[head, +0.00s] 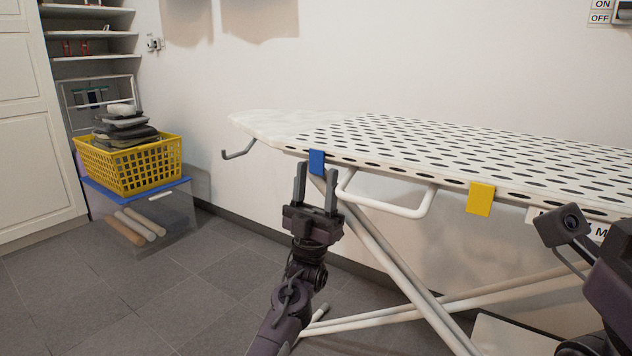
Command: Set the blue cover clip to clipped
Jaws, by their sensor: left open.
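The blue cover clip (317,162) sits on the front edge of the white ironing board (270,122), left of the white metal loop under the edge. A yellow clip (480,198) sits on the same edge further right. My left gripper (316,172) points up with its two fingers apart, just below and around the blue clip in the picture. I cannot tell whether the fingers touch the clip. The clip's lower part is close to the fingertips. My right gripper's fingers do not show; only dark parts of my own body are at the right edge.
The white metal loop (393,208) hangs under the board right of my left gripper. White crossed legs (385,262) stand below. A yellow basket (130,168) rests on a clear box with a blue lid (180,184) at the left. The grey floor between is open.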

